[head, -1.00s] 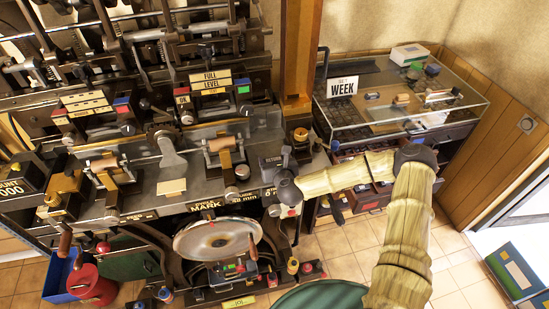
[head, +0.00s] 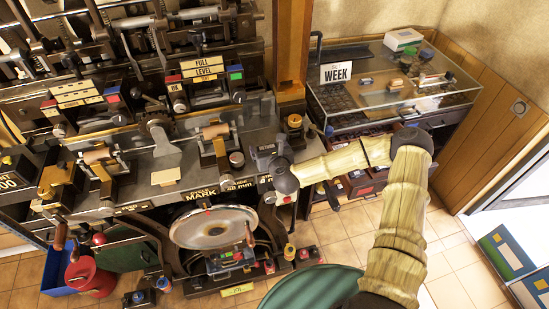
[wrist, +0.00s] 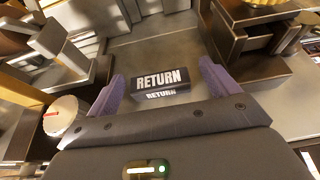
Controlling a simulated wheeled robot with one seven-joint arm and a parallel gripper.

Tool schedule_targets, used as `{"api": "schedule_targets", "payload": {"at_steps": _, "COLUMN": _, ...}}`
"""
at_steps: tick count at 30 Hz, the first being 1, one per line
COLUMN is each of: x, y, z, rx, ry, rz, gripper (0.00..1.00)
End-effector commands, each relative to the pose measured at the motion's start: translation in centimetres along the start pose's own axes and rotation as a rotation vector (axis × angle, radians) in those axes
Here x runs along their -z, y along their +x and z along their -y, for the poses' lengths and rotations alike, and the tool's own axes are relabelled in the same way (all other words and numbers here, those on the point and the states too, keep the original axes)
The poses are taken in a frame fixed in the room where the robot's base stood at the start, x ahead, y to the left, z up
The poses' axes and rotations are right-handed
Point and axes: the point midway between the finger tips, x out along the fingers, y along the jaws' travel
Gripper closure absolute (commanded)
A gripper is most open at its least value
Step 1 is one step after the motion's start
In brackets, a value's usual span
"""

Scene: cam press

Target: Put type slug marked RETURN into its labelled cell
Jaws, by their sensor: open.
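The type slug marked RETURN (wrist: 160,84) is a small dark block with white lettering on two faces in the wrist view. It appears to stand on the grey metal bench top, between the two purple fingers of my gripper (wrist: 162,70). The fingers are spread wide, with a gap on each side of the slug. In the head view the slug (head: 266,149) shows small at the right end of the press bench, beside the dark end of my arm. My fingers are mostly hidden there. I cannot make out a RETURN cell in either view.
The press bench holds levers and labelled blocks, including FULL LEVEL (head: 203,67). A pale block (head: 165,176) lies on it. A round metal disc (head: 214,228) sits below. A white cylinder (wrist: 64,117) is near my left finger.

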Motion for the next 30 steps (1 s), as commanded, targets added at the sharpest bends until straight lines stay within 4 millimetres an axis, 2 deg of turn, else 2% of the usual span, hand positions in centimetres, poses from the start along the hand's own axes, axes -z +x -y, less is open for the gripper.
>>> {"api": "schedule_targets", "payload": {"at_steps": 18, "x": 0.1, "y": -9.7, "z": 0.0, "rx": -0.001, "ry": 0.000, "rz": 0.000, "gripper": 0.13}}
{"api": "schedule_targets", "payload": {"at_steps": 23, "x": 0.1, "y": -10.8, "z": 0.1, "rx": 0.001, "ry": 0.000, "rz": 0.000, "gripper": 0.13}}
{"api": "schedule_targets", "payload": {"at_steps": 30, "x": 0.0, "y": -10.9, "z": 0.1, "rx": 0.001, "ry": 0.000, "rz": 0.000, "gripper": 0.13}}
